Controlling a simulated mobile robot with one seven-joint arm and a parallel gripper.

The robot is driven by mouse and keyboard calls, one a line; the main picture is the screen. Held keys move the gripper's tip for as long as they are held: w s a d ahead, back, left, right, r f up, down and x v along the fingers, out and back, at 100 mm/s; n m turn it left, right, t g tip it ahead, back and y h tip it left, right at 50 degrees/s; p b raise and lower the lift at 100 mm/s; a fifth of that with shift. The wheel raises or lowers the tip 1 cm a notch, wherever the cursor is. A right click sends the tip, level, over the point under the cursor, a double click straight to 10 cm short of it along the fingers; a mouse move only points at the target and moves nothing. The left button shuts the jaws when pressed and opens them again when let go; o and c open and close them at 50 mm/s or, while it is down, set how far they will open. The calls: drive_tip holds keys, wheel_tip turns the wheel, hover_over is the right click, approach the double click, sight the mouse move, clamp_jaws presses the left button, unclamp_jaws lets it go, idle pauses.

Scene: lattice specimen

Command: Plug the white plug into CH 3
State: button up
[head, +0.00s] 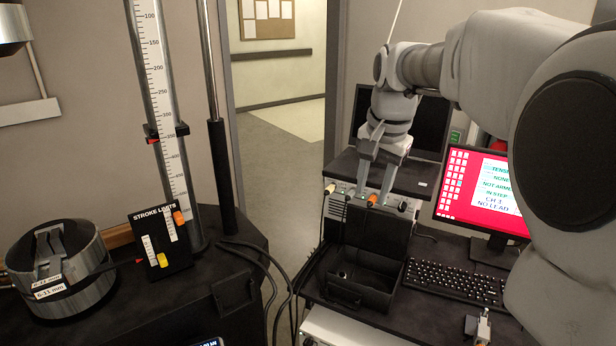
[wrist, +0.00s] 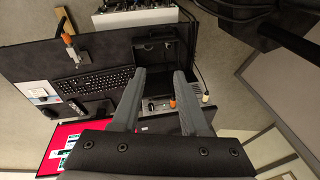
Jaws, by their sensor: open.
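The white plug (head: 330,188) is at the left end of the front panel of a grey channel box (head: 345,194); it also shows in the wrist view (wrist: 205,98), right of the fingers, with a dark cable. An orange plug (head: 372,199) sits on the same panel and shows between the fingers in the wrist view (wrist: 172,103). The channel labels, including CH 3, are not readable.
An open black case (head: 362,277) lies below the panel. A stroke limits board (head: 160,241) and a metal cylinder (head: 62,272) are on the left bench.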

drive_tip(key=w+f+m+g+b, duration=0.1)
drive_tip(key=w+f+m+b, duration=0.25)
drive_tip(key=w+f, duration=0.8)
drive_tip(key=m+g+b, duration=0.2)
drive_tip(key=m+b, duration=0.1)
drive_tip(key=m, duration=0.1)
hover_over(342, 275)
wheel_tip(342, 275, down, 14)
wheel_tip(342, 275, down, 17)
drive_tip(key=shift+f+b, duration=0.1)
drive_tip(key=shift+b, duration=0.9)
drive_tip(key=shift+c, duration=0.3)
clamp_jaws()
